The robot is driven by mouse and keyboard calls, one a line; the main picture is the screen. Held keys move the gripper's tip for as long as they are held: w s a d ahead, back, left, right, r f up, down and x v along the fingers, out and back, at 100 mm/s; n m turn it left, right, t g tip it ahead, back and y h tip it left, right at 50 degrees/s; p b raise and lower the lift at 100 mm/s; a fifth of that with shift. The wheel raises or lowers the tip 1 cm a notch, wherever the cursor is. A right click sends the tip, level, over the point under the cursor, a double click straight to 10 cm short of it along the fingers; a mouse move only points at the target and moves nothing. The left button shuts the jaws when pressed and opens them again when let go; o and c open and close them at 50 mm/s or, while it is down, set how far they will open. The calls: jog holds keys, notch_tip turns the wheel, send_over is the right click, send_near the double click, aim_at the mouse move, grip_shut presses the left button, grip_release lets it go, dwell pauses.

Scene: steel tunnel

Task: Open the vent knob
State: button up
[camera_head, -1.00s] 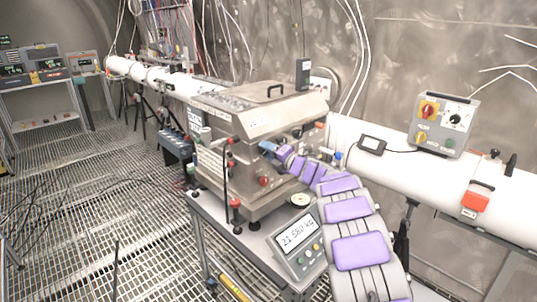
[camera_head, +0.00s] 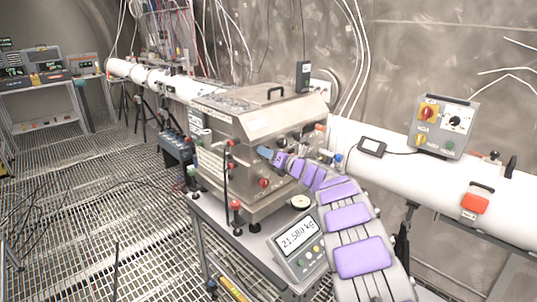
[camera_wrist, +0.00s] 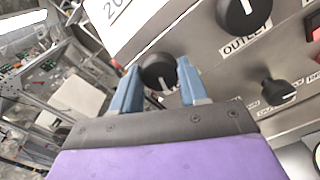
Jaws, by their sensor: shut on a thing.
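My gripper (camera_wrist: 158,75) has blue-grey fingers on either side of a black round knob (camera_wrist: 157,68) with a white pointer line, on the steel front panel. The fingers are shut on this knob, and they partly cover it. No label for this knob is readable in the wrist view, so I cannot confirm that it is the vent knob. In the head view my gripper (camera_head: 265,152) reaches the front of the steel box (camera_head: 238,163), and the knob is hidden there.
A larger black knob (camera_wrist: 243,14) marked OUTLET and a smaller black knob (camera_wrist: 280,91) with a small blurred label sit to the right. A scale display (camera_head: 297,235) stands below my arm. A white pipe (camera_head: 440,175) runs behind at the right.

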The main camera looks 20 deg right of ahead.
jog(key=shift+f, duration=0.6)
jog(key=o, duration=0.8)
jog(key=shift+c, duration=0.2)
jog(key=o, duration=0.3)
jog(key=shift+d+r, duration=0.1)
jog(key=shift+r, duration=0.25)
jog(key=shift+s, duration=0.1)
jog(key=p+v, duration=0.2)
jog(key=v, duration=1.5)
jog(key=shift+p, duration=0.3)
jog(key=shift+d, duration=0.15)
